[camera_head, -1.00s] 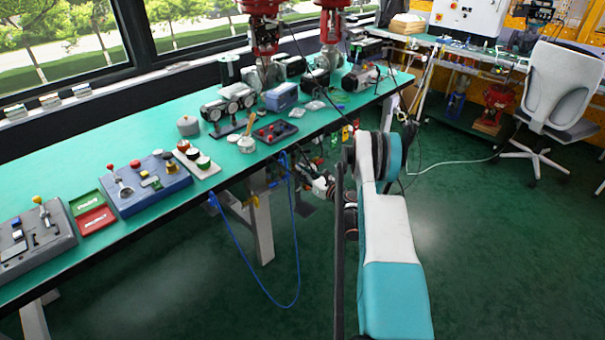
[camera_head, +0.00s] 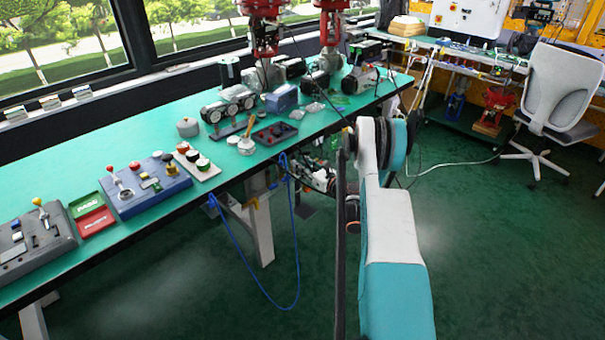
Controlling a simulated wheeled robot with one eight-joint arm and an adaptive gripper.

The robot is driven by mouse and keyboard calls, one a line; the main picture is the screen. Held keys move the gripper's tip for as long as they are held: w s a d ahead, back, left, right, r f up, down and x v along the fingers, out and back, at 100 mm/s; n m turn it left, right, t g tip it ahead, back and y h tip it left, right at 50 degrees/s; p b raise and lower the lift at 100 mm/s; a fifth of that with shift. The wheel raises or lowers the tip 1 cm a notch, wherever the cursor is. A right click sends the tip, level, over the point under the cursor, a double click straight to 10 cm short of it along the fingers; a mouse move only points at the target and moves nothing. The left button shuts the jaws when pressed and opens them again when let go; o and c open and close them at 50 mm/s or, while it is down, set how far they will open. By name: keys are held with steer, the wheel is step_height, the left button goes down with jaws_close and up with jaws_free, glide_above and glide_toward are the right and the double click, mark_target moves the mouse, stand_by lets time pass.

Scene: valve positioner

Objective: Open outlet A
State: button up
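I cannot make out anything marked outlet A. A grey unit with round parts (camera_head: 228,104) stands on the green workbench (camera_head: 60,160), behind a dark red tray with small parts (camera_head: 275,132). A blue box (camera_head: 282,98) is just right of it. Metal valve bodies with red tops (camera_head: 264,35) stand at the back of the bench. My white and teal arm (camera_head: 390,225) reaches forward from the lower right. Its far end is by the bench's front edge, below the top; my gripper (camera_head: 318,178) is small and partly hidden there, its fingers unclear.
A blue control box (camera_head: 145,185), a button strip (camera_head: 198,162), green and red trays (camera_head: 92,215) and a grey control box (camera_head: 35,240) line the bench's left. A blue hose (camera_head: 295,245) hangs below the front edge. A white chair (camera_head: 562,90) stands right. The floor between is clear.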

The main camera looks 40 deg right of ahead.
steer(key=shift+r, duration=2.75)
